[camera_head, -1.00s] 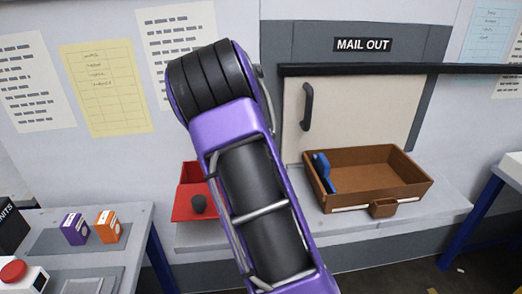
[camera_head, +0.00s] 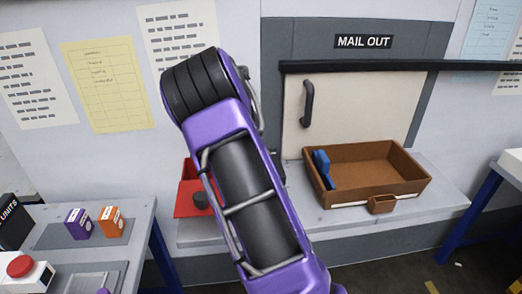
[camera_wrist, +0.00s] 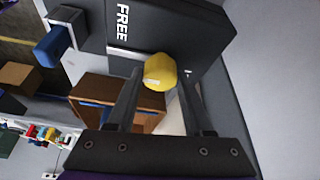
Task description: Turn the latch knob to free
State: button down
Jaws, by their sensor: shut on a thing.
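The yellow latch knob (camera_wrist: 160,71) sits on a dark panel (camera_wrist: 165,30) in the wrist view. White lettering reading FREE is on that panel, left of the knob. My gripper (camera_wrist: 160,75) has one finger on each side of the knob and is shut on it. The pointing direction of the knob is hard to tell. In the camera_head view my purple arm hides the gripper and the knob.
A brown tray (camera_head: 410,180) with a blue object (camera_head: 321,168) inside stands on the grey ledge before the MAIL OUT panel (camera_head: 345,110). A red bin (camera_head: 184,205) is partly behind my arm. A side table with purple and orange boxes stands left.

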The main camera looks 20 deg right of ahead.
jog(key=shift+c, duration=1.5)
grip_release()
jog(key=p+v, duration=0.1)
jog(key=v, duration=1.6)
jog(key=shift+r, duration=0.15)
jog(key=shift+a, duration=0.1)
